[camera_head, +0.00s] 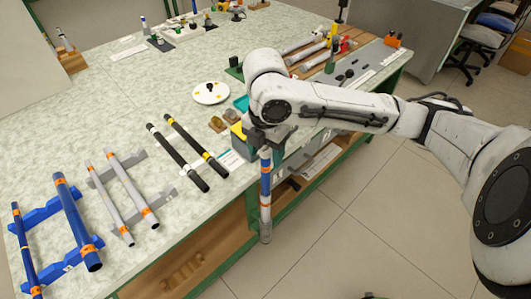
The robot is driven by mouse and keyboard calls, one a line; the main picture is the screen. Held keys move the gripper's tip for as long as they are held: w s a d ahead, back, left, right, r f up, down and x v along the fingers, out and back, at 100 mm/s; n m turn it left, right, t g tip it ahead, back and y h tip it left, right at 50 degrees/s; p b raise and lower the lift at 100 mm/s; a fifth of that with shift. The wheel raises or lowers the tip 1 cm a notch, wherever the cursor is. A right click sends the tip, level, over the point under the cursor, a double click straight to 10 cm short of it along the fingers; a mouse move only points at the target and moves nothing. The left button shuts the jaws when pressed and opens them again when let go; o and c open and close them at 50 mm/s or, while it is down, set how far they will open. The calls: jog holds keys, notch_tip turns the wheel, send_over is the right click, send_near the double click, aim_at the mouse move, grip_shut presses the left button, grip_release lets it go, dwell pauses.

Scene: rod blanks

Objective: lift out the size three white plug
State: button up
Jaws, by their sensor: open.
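I cannot pick out a size three white plug with certainty; any size marks are too small to read. My gripper (266,148) points down at the table's front edge, and its fingers are small and partly hidden. A banded rod (265,195) in blue, grey and orange stands upright directly below my gripper, its lower end beyond the table edge. What supports the rod cannot be told. A white round plate (211,98) with a small dark object on it lies on the table behind my gripper.
On the table (110,95), blue rods (75,220), grey rods (133,190) and black rods (196,145) lie on racks at the left. Small brown pieces (217,124) and a grey bin (302,152) are close to my gripper. Clear tabletop lies behind the racks.

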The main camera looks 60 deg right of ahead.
jog(key=c, duration=0.9)
jog(key=shift+r, duration=0.15)
